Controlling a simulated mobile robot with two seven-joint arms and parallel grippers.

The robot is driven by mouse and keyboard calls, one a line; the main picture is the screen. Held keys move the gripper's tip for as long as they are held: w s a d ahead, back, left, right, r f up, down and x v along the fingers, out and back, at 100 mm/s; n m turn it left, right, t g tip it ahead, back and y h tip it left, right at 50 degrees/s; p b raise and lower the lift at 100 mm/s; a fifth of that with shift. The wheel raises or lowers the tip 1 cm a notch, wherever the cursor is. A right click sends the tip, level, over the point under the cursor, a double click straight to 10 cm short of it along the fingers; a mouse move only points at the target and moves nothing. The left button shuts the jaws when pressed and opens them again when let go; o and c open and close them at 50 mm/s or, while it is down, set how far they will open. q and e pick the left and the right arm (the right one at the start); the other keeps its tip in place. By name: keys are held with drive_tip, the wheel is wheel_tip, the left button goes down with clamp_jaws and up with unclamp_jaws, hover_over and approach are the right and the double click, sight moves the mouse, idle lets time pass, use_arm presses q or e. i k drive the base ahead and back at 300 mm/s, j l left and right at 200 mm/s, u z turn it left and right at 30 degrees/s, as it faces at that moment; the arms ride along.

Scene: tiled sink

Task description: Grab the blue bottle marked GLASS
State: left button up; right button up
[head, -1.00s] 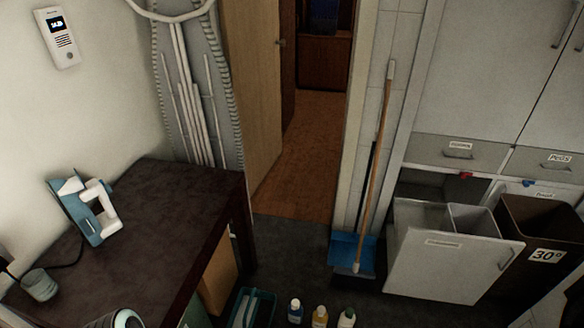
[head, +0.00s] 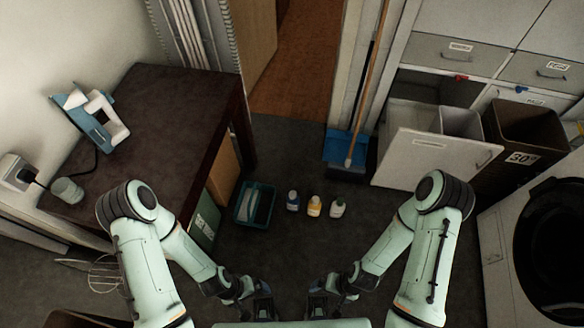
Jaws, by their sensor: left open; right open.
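A small blue bottle (head: 293,201) with a white cap stands upright on the dark floor, at the left end of a row of three bottles. Any marking on it is too small to read. My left gripper (head: 264,302) is open and empty at the bottom middle, nearer to me than the bottle. My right gripper (head: 318,304) is open and empty to the right of it. Both grippers are apart from the bottle.
A yellow bottle (head: 314,207) and a white bottle (head: 337,208) stand beside it. A teal tray (head: 238,213) is to the left. An open bin drawer (head: 432,160) and a washer (head: 556,240) are at right.

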sight(293, 200)
drive_tip(key=k+l, duration=0.25)
drive_tip(key=k, duration=0.25)
drive_tip(key=i+l+u, duration=0.1)
drive_tip(key=i+u, duration=0.3)
drive_tip(key=i+l+u, duration=0.2)
drive_tip(key=i+u, duration=0.2)
drive_tip(key=i+l+u, duration=0.4)
drive_tip(key=k+j, duration=0.05)
